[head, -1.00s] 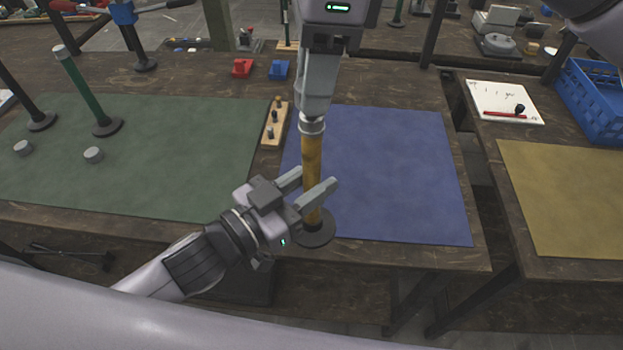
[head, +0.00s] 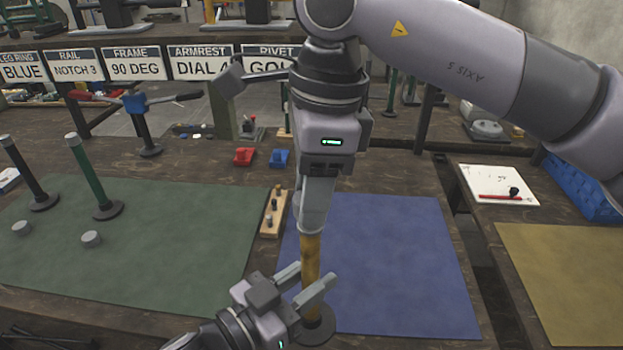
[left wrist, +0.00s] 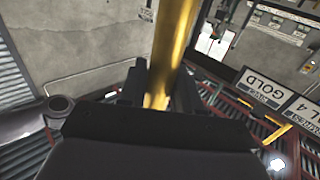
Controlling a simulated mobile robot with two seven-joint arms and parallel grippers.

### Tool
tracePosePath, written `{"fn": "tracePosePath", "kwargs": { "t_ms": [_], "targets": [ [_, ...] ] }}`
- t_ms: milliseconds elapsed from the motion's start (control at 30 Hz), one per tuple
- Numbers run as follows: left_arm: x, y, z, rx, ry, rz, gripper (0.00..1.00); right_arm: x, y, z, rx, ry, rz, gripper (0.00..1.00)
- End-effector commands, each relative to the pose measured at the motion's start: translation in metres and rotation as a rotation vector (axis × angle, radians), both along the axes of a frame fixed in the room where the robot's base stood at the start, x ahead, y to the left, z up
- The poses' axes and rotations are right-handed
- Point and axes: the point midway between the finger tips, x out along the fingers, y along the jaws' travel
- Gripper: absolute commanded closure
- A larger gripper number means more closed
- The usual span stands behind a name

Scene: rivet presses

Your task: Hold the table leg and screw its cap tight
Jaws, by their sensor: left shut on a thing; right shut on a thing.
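The golden-yellow table leg (head: 311,262) stands upright on its round dark foot (head: 316,328) at the near left part of the blue mat. My left gripper (head: 314,274) is shut on the leg's lower part; the leg also shows between its fingers in the left wrist view (left wrist: 170,55). My right gripper (head: 311,222) points straight down from above and is shut on the grey cap at the top of the leg. Its fingers hide most of the cap, so I cannot see how far it is seated.
A green mat (head: 190,280) at left bears a black leg (head: 28,175), a green leg (head: 89,172) and two loose grey caps (head: 22,228). A wooden peg block (head: 273,215) lies beside the blue mat (head: 400,260). Red (head: 244,156) and blue (head: 280,158) blocks sit behind.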

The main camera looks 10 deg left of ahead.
Motion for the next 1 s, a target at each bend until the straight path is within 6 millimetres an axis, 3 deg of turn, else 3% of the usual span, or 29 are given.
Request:
{"fn": "tracePosePath", "kwargs": {
  "t_ms": [1000],
  "targets": [
    [0.0,-0.0001,0.0014,-0.002,-0.002,-0.001,1.0,0.0005,-0.0003,-0.0111,-0.001,-0.001,-0.001,0.88]
  ]
}}
